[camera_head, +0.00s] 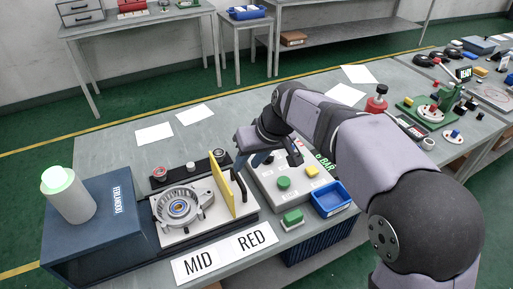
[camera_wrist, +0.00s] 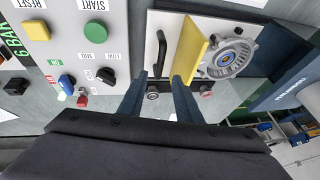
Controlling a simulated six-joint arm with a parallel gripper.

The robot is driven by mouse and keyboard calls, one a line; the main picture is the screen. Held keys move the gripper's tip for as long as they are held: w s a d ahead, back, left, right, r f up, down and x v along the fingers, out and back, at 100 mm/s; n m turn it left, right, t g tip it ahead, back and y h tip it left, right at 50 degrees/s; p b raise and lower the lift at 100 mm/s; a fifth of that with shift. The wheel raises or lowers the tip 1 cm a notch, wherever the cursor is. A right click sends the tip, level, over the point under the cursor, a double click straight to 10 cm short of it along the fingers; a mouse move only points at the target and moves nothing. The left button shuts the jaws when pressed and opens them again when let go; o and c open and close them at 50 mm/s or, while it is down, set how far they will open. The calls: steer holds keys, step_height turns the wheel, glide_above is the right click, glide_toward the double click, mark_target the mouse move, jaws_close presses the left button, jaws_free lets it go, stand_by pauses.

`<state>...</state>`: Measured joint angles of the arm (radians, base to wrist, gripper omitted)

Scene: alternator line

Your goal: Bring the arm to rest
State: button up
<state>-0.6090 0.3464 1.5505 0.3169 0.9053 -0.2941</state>
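My gripper (camera_head: 250,160) hangs over the bench, between the alternator fixture and the button panel, with the arm reaching in from the right. In the wrist view my gripper (camera_wrist: 157,82) shows two blue fingers spread apart with nothing held between them. A dark handle (camera_wrist: 161,52) on the fixture plate lies beyond the fingertips, apparently below them. The upright yellow plate (camera_head: 238,190) stands beside the round metal alternator part (camera_head: 180,207); in the wrist view the yellow plate (camera_wrist: 189,48) appears close to one finger, and contact cannot be told.
A button panel (camera_head: 266,183) is right of the fixture, with a blue bin (camera_head: 331,197) beside it. A blue box (camera_head: 91,229) with a lit green-topped cylinder (camera_head: 67,194) stands left. Paper sheets lie behind on mostly clear bench. More parts crowd the far right.

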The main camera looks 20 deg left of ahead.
steer(key=s+d+f+m+h+p, duration=0.1)
steer(key=s+d+f+m+h, duration=0.2)
steer(key=d, duration=1)
steer(key=s+d+f+m, duration=0.3)
steer(key=s+d+f, duration=0.15)
steer(key=d, duration=0.95)
steer(key=s+d+f+m+g+h, duration=0.1)
steer(key=s+d+f+m, duration=0.1)
steer(key=s+d+f, duration=0.2)
steer(key=s+d, duration=0.3)
steer(key=s, duration=0.2)
steer(key=shift+s+d+f+m+g+h, duration=0.25)
steer(key=shift+d+m+g+h, duration=0.05)
steer(key=shift+d+g, duration=0.1)
